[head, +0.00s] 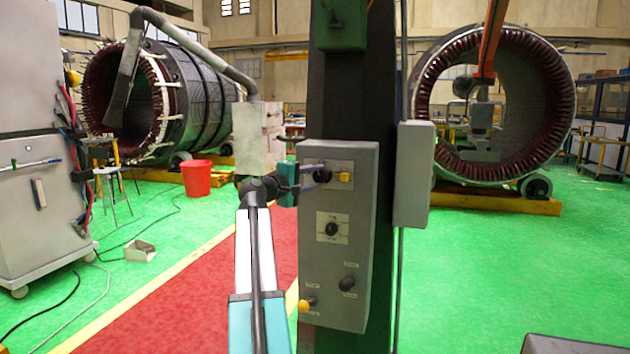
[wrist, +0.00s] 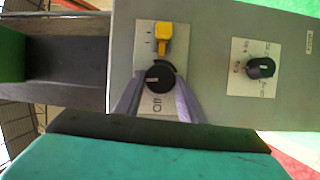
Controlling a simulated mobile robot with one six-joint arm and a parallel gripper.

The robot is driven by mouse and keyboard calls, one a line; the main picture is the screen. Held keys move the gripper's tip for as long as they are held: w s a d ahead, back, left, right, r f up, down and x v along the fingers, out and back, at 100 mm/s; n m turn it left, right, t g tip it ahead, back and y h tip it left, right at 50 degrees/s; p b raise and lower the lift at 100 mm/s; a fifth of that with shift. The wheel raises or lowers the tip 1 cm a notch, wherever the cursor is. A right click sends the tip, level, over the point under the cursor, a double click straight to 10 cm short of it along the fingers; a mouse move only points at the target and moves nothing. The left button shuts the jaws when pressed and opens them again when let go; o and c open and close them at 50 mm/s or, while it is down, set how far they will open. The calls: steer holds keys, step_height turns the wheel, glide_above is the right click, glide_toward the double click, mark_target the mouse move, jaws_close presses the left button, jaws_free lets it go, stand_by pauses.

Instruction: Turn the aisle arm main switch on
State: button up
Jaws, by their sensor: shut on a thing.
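The grey switch panel (head: 318,275) hangs on a dark column. Its top plate carries a round black rotary knob (wrist: 160,79) with a yellow piece (wrist: 165,40) beside it. The yellow piece also shows in the head view (head: 343,177). I take this knob for the main switch; its label is too small to read surely. My gripper (wrist: 158,90) is shut on the black knob, one grey-purple finger on each side. In the head view my gripper (head: 312,180) reaches the top plate from the left and partly hides the knob. A small pale mark shows on the knob's face.
Lower on the panel are a second black knob (head: 331,229), which also shows in the wrist view (wrist: 260,67), a black knob (head: 348,283) and a yellow knob (head: 305,305). A grey box (head: 414,175) is right of the column. Green floor is open at right.

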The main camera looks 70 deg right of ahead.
steer(key=shift+m+y, duration=0.4)
steer(key=shift+m, duration=0.5)
steer(key=o, duration=1.1)
steer(key=shift+c, duration=0.2)
steer(key=v, duration=1.3)
steer(key=shift+a+b, duration=0.4)
